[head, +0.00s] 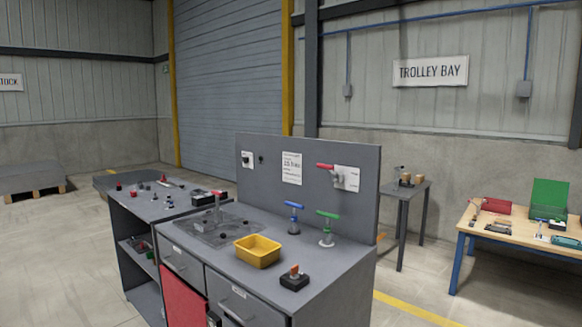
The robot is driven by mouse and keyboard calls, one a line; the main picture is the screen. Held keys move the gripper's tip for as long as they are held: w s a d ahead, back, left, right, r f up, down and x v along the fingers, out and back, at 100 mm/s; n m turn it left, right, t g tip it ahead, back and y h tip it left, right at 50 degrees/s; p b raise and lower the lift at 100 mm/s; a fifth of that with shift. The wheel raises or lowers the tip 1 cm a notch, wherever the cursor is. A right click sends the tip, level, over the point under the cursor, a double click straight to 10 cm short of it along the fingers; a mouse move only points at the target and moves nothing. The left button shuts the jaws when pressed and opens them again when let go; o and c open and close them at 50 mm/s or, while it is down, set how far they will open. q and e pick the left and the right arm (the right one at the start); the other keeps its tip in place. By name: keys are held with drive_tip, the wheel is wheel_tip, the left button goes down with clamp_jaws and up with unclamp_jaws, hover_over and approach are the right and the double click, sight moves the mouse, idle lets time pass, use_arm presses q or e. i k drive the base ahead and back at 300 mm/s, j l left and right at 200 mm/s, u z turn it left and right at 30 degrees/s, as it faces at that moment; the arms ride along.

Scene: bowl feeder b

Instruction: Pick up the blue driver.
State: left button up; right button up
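A blue-handled driver (294,205) stands upright on the grey workbench (330,262), near the bench's back panel. Its T-shaped handle is blue and its lower part is grey. A similar green-handled tool (328,216) stands to its right, a little nearer the front. The blue driver stands apart from the yellow bin in front of it. Neither of my grippers is in view.
The yellow bin (258,261) and a black block with an orange top (295,284) sit toward the bench's front. The grey back panel (365,208) rises behind. A wooden table (490,217) stands at the right. Open floor (60,260) lies at the left.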

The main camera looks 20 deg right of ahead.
sight(293, 228)
drive_tip(key=z, duration=0.45)
drive_tip(key=i+j+z, duration=0.15)
drive_tip(key=j+z, duration=0.2)
drive_tip(key=i+j+z, duration=0.15)
drive_tip(key=z, duration=0.25)
drive_tip(key=j+z, duration=0.35)
drive_tip(key=i+j, duration=0.05)
drive_tip(key=j, duration=0.05)
